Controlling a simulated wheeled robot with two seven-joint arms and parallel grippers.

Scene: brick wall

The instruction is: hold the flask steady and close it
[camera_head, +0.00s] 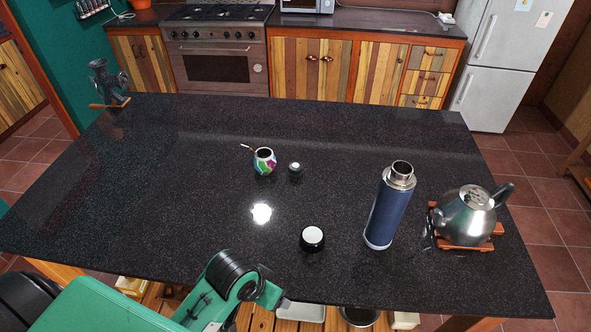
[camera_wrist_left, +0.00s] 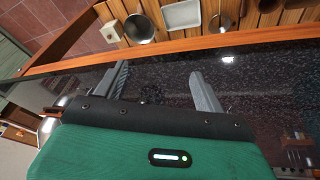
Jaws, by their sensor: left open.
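The flask (camera_head: 388,208) is a tall dark blue cylinder with a steel neck, standing upright on the right half of the dark counter. Its mouth is uncovered. A black cap with a white top (camera_head: 312,238) sits on the counter left of the flask. A smaller dark piece with a pale top (camera_head: 295,170), perhaps a stopper, stands farther back, beside the colourful mate cup. My left gripper (camera_wrist_left: 158,71) shows in the left wrist view, its two grey fingers apart with nothing between them. In the head view my green left arm is at the bottom, left of the cap. My right gripper is not visible.
The mate cup (camera_head: 264,161) has a straw. A steel kettle (camera_head: 466,215) stands on a wooden trivet (camera_head: 466,246) close to the flask's right. A grinder (camera_head: 107,80) is at the far left corner. The counter's left half is mostly clear. Pans (camera_wrist_left: 139,28) are below the edge.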

